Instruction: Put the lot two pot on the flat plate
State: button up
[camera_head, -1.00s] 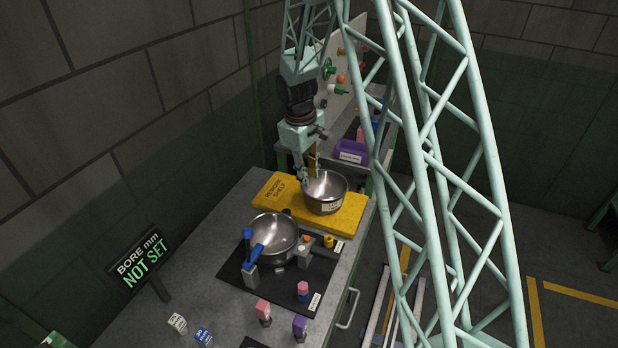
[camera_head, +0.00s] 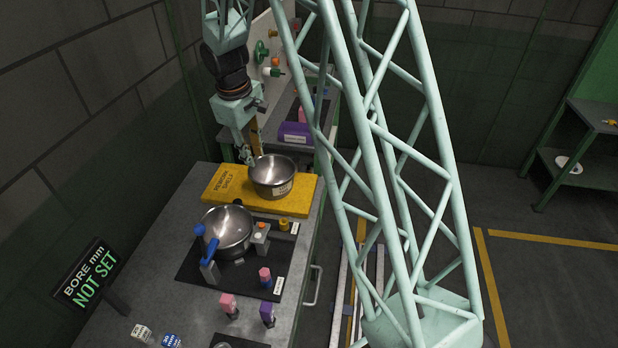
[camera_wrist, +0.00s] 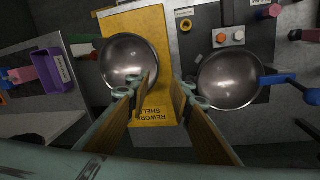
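A steel pot (camera_head: 272,180) with a white label sits upright on the yellow rework shelf board; the label is too small to read. My gripper (camera_head: 249,156) is at the far-left rim of the pot on the yellow board. In the wrist view my gripper (camera_wrist: 160,93) is open, with nothing visible between its fingers. Its left finger overlaps the rim of the yellow-board pot (camera_wrist: 129,60); contact is unclear. The second pot (camera_wrist: 229,80) lies right of the fingers.
The yellow board (camera_head: 220,188) lies on the grey bench. A purple bin (camera_head: 295,132) is behind it. Pink and purple blocks (camera_head: 229,305) stand at the front. A pale round dish (camera_head: 568,165) sits on a green rack at far right.

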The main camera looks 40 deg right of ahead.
jog(key=s+a+r+m+t, duration=0.1)
jog(key=s+a+r+m, duration=0.15)
jog(key=s+r, duration=0.85)
jog(key=s+a+r+m+t, duration=0.1)
jog(key=s+a+r, duration=0.2)
jog(key=s+r, duration=0.85)
jog(key=s+a+r, duration=0.1)
jog(key=s+r, duration=0.1)
jog(key=s, duration=0.6)
jog(key=s+a+r+m+y, duration=0.1)
jog(key=s+a+r, duration=0.1)
jog(key=s, duration=0.6)
jog(key=s+a+r+m, duration=0.1)
jog(key=s+a+r, duration=0.1)
jog(key=s, duration=0.6)
jog(key=shift+r+t, duration=0.4)
jog(key=shift+r, duration=0.05)
jog(key=shift+o, duration=0.2)
jog(key=shift+w, duration=0.1)
jog(key=o, duration=2.7)
jog(key=shift+r, duration=0.1)
jog(key=shift+o, duration=0.2)
